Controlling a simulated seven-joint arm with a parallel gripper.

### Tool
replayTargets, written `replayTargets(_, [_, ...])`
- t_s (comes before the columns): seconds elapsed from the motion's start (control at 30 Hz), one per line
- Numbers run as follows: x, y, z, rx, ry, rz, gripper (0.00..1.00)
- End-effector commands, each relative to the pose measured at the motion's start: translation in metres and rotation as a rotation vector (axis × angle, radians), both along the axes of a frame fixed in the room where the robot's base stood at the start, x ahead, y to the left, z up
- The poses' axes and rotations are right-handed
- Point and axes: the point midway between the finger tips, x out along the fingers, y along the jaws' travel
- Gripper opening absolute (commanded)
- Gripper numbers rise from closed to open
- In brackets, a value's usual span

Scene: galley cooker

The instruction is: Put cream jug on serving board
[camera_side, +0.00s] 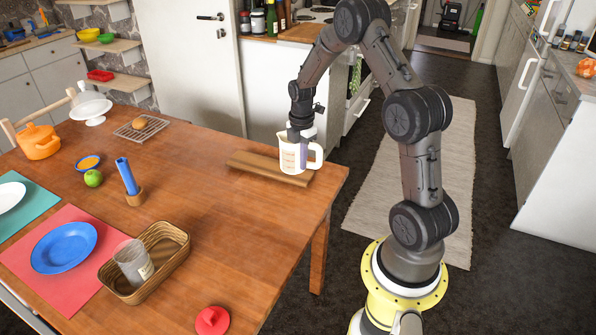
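A wire rack (141,128) with a round orange-brown item stands left of the board. The table centre (215,215) is clear.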

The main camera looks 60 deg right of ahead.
Motion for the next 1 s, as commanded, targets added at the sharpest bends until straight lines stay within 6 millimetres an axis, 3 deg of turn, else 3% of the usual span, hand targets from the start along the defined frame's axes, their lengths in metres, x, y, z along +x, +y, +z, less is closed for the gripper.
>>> replayTargets(0.33, [0.015, -0.011, -0.022, 0.0, -0.001, 0.0, 0.0])
replayTargets(0.53, [0.015, -0.01, -0.049, 0.0, 0.001, 0.0, 0.0])
replayTargets(0.93, [0.015, -0.011, -0.054, -0.002, -0.002, 0.0, 0.0])
replayTargets(1.0, [0.015, -0.011, -0.055, 0.0, -0.001, 0.0, 0.12])
